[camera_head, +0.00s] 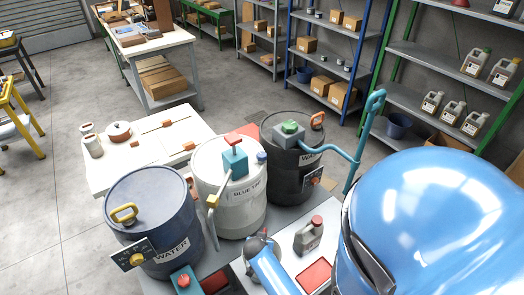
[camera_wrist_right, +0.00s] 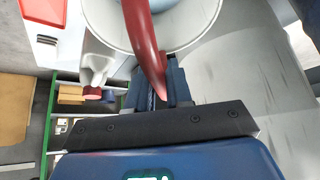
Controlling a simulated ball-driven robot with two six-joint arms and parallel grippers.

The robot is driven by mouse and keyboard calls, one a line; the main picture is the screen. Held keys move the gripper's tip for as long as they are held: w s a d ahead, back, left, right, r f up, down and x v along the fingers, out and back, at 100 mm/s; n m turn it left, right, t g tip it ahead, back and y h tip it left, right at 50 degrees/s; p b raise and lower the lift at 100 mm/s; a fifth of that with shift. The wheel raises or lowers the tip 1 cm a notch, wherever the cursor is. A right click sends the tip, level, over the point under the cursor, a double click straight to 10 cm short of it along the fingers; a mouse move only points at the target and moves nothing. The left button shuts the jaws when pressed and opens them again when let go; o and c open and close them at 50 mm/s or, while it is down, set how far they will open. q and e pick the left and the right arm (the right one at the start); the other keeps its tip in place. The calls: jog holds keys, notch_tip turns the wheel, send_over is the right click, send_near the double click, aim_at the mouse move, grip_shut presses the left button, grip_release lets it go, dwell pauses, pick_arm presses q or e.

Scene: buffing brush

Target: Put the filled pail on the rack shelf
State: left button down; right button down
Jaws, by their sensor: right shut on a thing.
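In the right wrist view, my right gripper (camera_wrist_right: 165,88) is shut on a curved red handle (camera_wrist_right: 147,45). The handle rises over a round, pale-rimmed pail (camera_wrist_right: 98,32) with blue-grey inside, cut off by the top edge. I cannot tell how full it is. The rack (camera_head: 432,100) stands at the right with several grey shelves on green posts. My left gripper is not clearly in view.
Dark-blue drum (camera_head: 155,220), white drum (camera_head: 230,180) and black drum (camera_head: 293,150) stand close together. A grey jug (camera_head: 308,236) and red tray (camera_head: 314,274) sit in front. The rack holds several jugs (camera_head: 476,62) and a dark-blue bucket (camera_head: 397,125). Open floor lies at left.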

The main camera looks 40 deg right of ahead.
jog(key=shift+w+f, duration=0.1)
jog(key=shift+f, duration=1.2)
jog(key=c, duration=1)
grip_release()
